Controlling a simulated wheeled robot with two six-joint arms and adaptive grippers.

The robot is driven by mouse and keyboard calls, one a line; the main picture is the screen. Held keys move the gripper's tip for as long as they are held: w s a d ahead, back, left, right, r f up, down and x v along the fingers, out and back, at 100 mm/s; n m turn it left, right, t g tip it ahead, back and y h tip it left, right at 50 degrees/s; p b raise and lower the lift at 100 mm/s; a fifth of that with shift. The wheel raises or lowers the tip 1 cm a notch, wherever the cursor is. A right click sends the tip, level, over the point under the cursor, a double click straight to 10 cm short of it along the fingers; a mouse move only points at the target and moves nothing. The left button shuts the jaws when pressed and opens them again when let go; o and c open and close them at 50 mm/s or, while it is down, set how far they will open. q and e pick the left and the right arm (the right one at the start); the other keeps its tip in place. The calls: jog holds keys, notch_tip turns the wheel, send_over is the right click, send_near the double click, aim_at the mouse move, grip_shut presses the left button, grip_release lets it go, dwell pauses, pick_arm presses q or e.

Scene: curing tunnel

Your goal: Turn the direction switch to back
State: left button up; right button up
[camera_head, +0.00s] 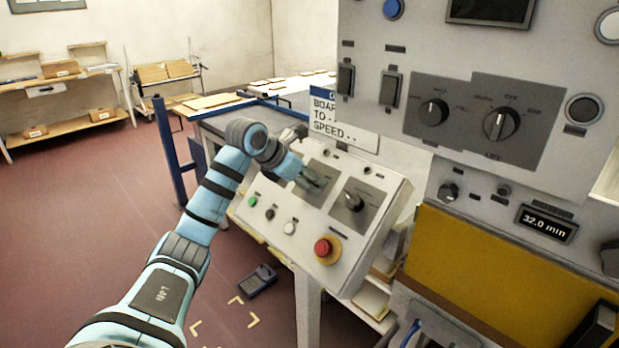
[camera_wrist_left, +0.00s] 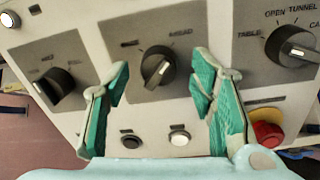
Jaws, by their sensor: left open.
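The direction switch (camera_wrist_left: 158,68) is the dark round knob on the middle grey plate in the left wrist view. The label at its upper right seems to read AHEAD; the one at its upper left is blurred. Its white mark points up and to the right, towards the AHEAD side. My left gripper (camera_wrist_left: 160,78) is open, with one green-padded finger on each side of the knob and gaps between. In the head view my left gripper (camera_head: 314,178) is over the sloped console (camera_head: 262,190) and largely hides this switch. My right gripper is not in view.
A left knob (camera_wrist_left: 55,85) and a right knob (camera_wrist_left: 290,46), labelled OPEN TUNNEL, flank the switch. Small push buttons (camera_wrist_left: 179,137) sit below it. A red mushroom button (camera_head: 323,248) is at the console's front. A tall panel with knobs (camera_head: 501,123) stands to the right.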

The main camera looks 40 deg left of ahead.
pick_arm(q)
jog(key=shift+w+a+f, duration=0.1)
jog(key=shift+w+f, duration=0.25)
jog(key=shift+f, duration=0.15)
jog(key=shift+s, duration=0.15)
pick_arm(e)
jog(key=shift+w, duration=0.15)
pick_arm(q)
jog(key=c, duration=1.2)
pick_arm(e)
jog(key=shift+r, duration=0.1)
